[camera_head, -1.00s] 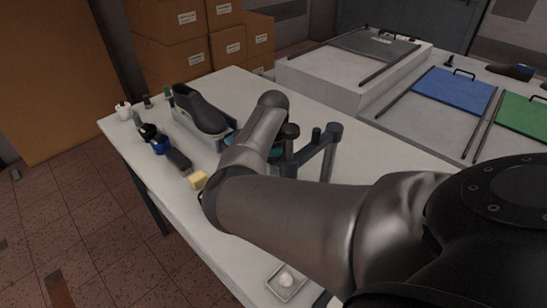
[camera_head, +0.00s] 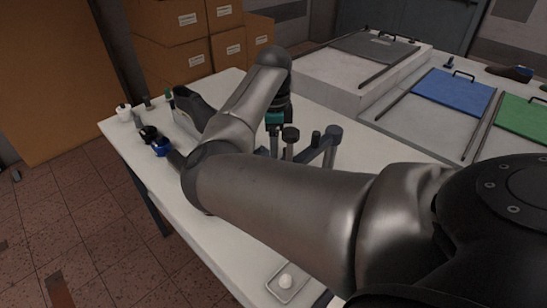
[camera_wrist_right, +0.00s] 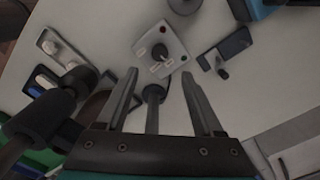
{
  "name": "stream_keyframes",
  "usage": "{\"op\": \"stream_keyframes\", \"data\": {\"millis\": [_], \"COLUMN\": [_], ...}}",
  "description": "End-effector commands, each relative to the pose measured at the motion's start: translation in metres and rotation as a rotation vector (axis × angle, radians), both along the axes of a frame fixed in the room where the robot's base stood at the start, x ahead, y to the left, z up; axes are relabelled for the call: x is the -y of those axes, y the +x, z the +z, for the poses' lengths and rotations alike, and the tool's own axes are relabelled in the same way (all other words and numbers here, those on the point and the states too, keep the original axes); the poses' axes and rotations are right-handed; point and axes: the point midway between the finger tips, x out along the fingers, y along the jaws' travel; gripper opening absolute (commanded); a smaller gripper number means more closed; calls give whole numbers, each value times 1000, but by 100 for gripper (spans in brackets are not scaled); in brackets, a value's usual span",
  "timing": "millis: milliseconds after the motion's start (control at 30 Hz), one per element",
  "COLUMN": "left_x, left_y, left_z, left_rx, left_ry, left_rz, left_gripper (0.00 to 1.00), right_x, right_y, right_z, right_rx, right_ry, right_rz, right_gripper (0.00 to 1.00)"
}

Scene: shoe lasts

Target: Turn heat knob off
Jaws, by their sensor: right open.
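The heat knob (camera_wrist_right: 163,57) appears to be the small dark knob on a pale control box (camera_wrist_right: 179,48) with a red light and small labels, in the right wrist view. My right gripper (camera_wrist_right: 158,76) is open, its two fingers pointing toward the box, with the knob just beyond and between the fingertips. The fingers look apart from the knob; the height gap cannot be told. A dark post (camera_wrist_right: 152,118) shows between the fingers. In the head view the teal part of my right gripper (camera_head: 275,118) shows beyond my arm, and the box is not seen. My left gripper is not in view.
A dark stand (camera_head: 330,146) stands close to my right gripper. A dark shoe (camera_head: 187,107), partly hidden by my arm, and several bottles and tools line the left side of the white table (camera_head: 236,250). A small tray (camera_head: 303,279) lies at the front edge.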

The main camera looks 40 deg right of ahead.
Motion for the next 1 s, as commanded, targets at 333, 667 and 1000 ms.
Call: {"op": "stream_keyframes", "data": {"millis": [333,667,1000], "left_x": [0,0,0], "left_y": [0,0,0], "left_z": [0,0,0], "left_rx": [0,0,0], "left_ry": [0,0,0], "left_rz": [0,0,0], "left_gripper": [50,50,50], "right_x": [0,0,0], "right_y": [0,0,0], "right_z": [48,51,51], "right_rx": [-1,-1,-1], "right_ry": [-1,1,0], "right_rz": [0,0,0], "right_gripper": [69,69,69]}}
